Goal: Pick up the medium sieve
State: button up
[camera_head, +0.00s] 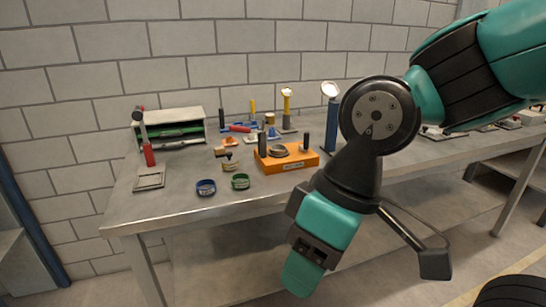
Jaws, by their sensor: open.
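Several round sieve-like pieces are on the grey workbench (215,207): a blue ring (206,188) and a green ring (240,182) near the front edge, and a round metal piece (278,151) on an orange base (290,164). I cannot tell which of them is the medium sieve. My gripper (367,270) hangs in front of the bench, to the right of and lower in the picture than the rings, apart from them. It is open, with nothing seen in it. My arm hides part of the bench's right half.
A metal rack with green items (180,130) and a red-handled hammer (146,140) stand at the left. A block wall closes the back.

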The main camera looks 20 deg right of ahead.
aim_at(239, 181)
jog(key=u, duration=0.15)
jog(key=i, duration=1.1)
jog(key=z, duration=0.25)
